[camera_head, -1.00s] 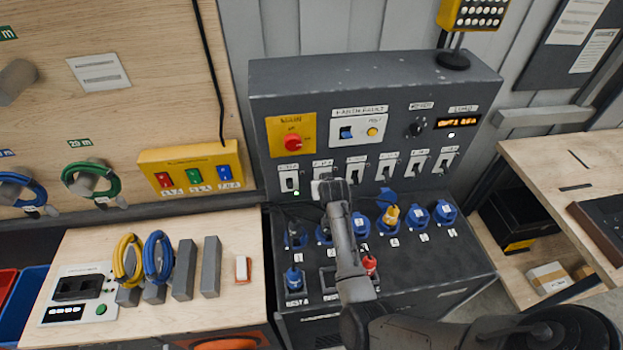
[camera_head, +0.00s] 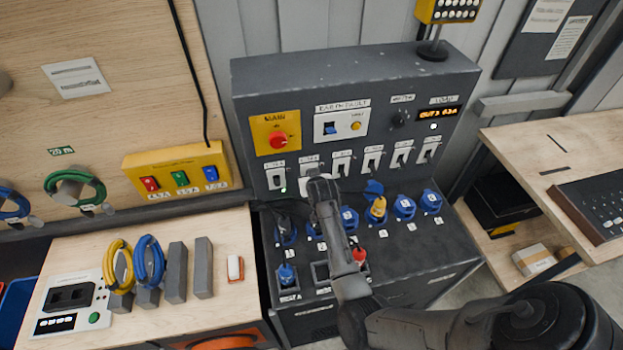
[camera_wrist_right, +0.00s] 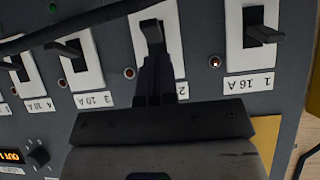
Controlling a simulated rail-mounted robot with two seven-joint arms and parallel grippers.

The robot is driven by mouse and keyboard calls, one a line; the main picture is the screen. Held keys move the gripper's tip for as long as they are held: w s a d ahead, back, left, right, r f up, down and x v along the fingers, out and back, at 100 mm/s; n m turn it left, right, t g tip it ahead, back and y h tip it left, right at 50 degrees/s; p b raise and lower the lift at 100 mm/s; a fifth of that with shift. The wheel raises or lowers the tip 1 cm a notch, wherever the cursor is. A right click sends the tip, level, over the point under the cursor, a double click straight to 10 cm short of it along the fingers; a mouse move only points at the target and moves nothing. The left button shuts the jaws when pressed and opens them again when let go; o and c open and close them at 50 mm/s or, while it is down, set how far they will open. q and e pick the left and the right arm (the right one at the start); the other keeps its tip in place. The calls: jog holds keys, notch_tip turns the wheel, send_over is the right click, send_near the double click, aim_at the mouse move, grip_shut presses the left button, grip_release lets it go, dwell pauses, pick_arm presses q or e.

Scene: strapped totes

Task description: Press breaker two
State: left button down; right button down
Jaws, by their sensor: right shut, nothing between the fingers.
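Breaker two is a white plate with a dark toggle lever in the row on the grey panel. Its plate (camera_head: 308,161) is partly hidden behind my right gripper (camera_head: 320,180) in the head view. The right wrist view shows the panel upside down, with breaker two's lever (camera_wrist_right: 152,35) just beyond the tips of my shut, empty right gripper (camera_wrist_right: 154,62). The tips overlap its plate and look very close to the lever; I cannot tell whether they touch. My left gripper is not in view.
Breaker one (camera_wrist_right: 262,32), labelled 16 A, and breaker three (camera_wrist_right: 78,58) flank it closely. A red knob (camera_head: 278,140) sits above on a yellow plate. Blue sockets with plugs, one yellow plug (camera_head: 378,208), and a red plug (camera_head: 359,254) stand below. My right arm crosses over the sockets.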

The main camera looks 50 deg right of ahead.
dwell(0.3)
jog(key=p+v, duration=0.3)
jog(key=v, duration=1)
jog(key=shift+r, duration=0.15)
dwell(0.5)
